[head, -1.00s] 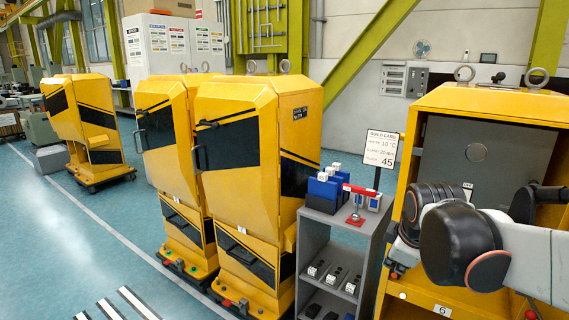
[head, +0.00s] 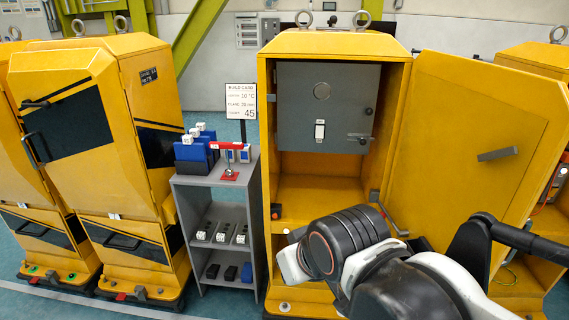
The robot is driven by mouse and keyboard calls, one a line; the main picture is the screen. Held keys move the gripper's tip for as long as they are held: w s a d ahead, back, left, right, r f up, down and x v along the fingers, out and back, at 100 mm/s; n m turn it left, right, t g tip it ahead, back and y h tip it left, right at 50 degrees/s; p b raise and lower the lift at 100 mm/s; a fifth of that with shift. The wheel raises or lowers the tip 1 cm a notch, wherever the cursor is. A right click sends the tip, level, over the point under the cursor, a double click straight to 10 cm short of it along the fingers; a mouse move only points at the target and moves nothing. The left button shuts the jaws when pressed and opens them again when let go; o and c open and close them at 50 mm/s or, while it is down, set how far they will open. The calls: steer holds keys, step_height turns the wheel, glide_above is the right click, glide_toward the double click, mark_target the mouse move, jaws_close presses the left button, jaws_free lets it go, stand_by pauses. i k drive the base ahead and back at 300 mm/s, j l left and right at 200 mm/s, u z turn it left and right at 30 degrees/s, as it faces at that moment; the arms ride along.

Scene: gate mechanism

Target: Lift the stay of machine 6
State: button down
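Machine 6 (head: 335,43) is the yellow cabinet in the middle of the head view, with its front door (head: 470,120) swung open to the right. Inside its upper part is a grey inner panel (head: 345,105) with a round disc, a white switch and a latch at its right. A thin grey rod (head: 391,219), possibly the stay, shows low at the right of the opening, by the door's hinge side; my arm covers part of the area around it. My arm's black and white links fill the lower right. My gripper cannot be made out.
A grey shelf cart (head: 212,180) with blue blocks, a red-handled clamp and a build card (head: 241,101) stands just left of machine 6. Closed yellow machines (head: 100,130) stand further left. Another yellow cabinet is partly visible at the right edge.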

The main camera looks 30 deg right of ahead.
mark_target(401, 234)
steer(key=z, duration=1.35)
